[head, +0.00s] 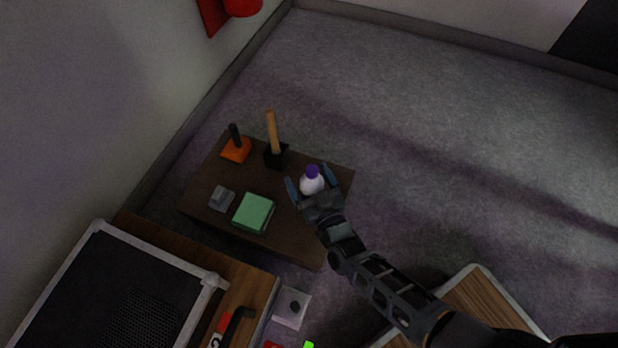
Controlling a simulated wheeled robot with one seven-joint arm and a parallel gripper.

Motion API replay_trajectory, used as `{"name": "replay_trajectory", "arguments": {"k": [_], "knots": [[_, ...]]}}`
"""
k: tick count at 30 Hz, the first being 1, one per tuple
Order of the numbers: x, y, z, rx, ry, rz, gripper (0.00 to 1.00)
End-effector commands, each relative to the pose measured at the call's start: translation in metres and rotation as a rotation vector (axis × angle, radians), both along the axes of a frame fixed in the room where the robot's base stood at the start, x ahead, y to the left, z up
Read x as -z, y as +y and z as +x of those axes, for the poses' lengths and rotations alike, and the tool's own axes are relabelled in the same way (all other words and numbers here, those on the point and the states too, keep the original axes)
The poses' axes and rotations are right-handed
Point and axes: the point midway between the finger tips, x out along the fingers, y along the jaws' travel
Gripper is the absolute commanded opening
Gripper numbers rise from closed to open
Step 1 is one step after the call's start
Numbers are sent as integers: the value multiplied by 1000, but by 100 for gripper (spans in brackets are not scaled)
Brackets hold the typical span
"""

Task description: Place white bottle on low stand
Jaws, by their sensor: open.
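The white bottle (312,185) with a purple cap is at the right part of a low dark-brown stand (203,186). My gripper (314,184) is open, with one finger on each side of the bottle. The gripper's palm hides the bottle's lower part. I cannot tell whether the bottle's base rests on the stand or whether the fingers touch it.
The stand also holds an orange block with a dark handle (236,150), a wooden-handled mallet (274,145), a green block (254,213) and a small grey block (221,198). A wooden cabinet (250,283) stands close in front at left.

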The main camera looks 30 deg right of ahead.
Motion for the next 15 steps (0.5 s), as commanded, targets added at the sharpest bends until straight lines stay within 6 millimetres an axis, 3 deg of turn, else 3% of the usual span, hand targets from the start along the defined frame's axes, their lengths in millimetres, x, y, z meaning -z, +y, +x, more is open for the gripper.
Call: {"name": "replay_trajectory", "arguments": {"k": [6,15], "knots": [[-3,0,0,0,-1,0,92],[-5,8,-54,-1,5,0,92]]}}
